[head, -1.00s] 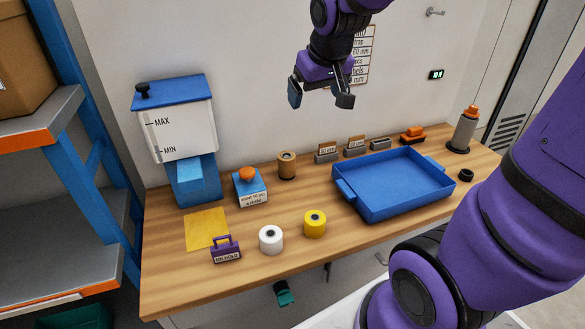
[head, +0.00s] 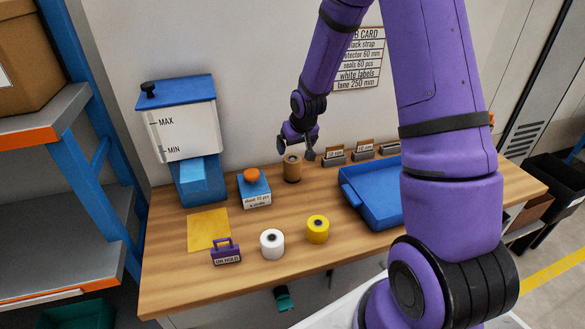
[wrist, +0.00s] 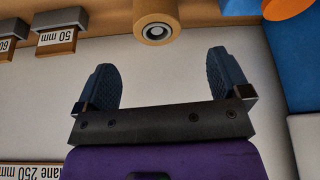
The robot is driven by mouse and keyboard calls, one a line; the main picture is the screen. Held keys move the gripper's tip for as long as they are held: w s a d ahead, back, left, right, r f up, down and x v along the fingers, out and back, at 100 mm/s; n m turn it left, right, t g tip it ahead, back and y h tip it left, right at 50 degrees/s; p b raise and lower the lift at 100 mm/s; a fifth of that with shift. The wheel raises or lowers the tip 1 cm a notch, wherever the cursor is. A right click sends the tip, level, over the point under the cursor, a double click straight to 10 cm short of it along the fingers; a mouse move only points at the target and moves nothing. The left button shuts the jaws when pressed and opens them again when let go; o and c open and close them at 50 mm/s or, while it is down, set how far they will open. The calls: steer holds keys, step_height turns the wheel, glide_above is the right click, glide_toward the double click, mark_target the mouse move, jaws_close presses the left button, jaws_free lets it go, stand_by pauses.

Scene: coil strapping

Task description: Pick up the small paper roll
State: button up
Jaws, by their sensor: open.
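The small brown paper roll (head: 292,169) stands upright on the wooden bench near the wall, right of the blue box with an orange knob. In the wrist view the roll (wrist: 156,22) shows its pale end with a dark-ringed core, just beyond the fingers and between their lines. My gripper (head: 297,148) is just above and behind the roll in the head view. In the wrist view my gripper (wrist: 161,68) is open, with nothing between its two dark fingers. I see no contact with the roll.
Label holders (head: 334,156) stand right of the roll along the wall. The blue tray (head: 372,217) is farther right, partly hidden by my arm. The orange-knobbed box (head: 255,188) is close on the left. White (head: 272,243) and yellow (head: 317,229) rolls stand in front.

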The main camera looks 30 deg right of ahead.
mark_target(292, 159)
steer(key=shift+x, duration=5.15)
steer(key=shift+d, duration=0.15)
steer(key=shift+c, duration=0.3)
steer(key=c, duration=1)
